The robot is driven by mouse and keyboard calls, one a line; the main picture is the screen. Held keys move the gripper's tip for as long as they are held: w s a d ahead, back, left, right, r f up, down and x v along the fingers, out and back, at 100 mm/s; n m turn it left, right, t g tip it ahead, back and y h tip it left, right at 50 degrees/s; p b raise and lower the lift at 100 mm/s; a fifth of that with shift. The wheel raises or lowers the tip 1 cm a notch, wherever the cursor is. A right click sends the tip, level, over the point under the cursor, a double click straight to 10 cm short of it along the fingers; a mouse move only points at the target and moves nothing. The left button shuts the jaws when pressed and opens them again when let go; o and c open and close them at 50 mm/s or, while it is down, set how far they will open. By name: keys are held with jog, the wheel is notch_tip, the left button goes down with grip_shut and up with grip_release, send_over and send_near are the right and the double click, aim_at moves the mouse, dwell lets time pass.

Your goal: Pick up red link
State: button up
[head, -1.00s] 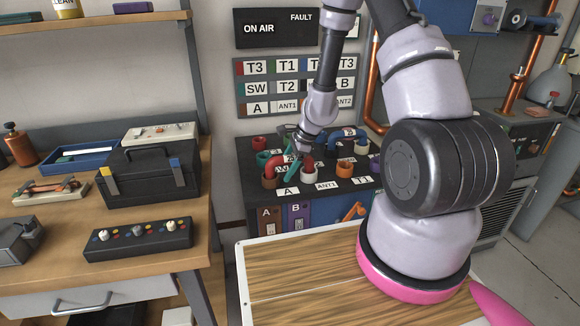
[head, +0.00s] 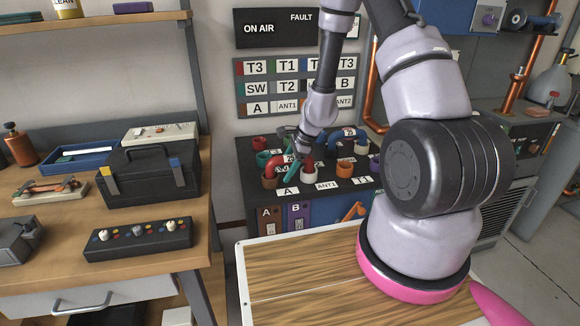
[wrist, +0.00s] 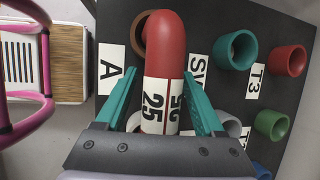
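The red link (wrist: 166,45) is a thick bent tube with a white band marked 25. In the wrist view it lies between the two teal fingers of my gripper (wrist: 162,82), and one end meets a brown socket by the label A. The fingers are spread, one on each side of the link, with a narrow gap showing on the left; contact on the right is unclear. In the head view the red link (head: 278,161) is partly hidden by my gripper (head: 296,160) above the black panel.
The black panel (wrist: 222,20) carries several coloured sockets close by, including a teal socket (wrist: 236,49) and a red socket (wrist: 287,60). A blue link (head: 346,133) stands behind my gripper. A workbench with a black toolbox (head: 148,177) is at left.

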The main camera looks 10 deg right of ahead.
grip_shut()
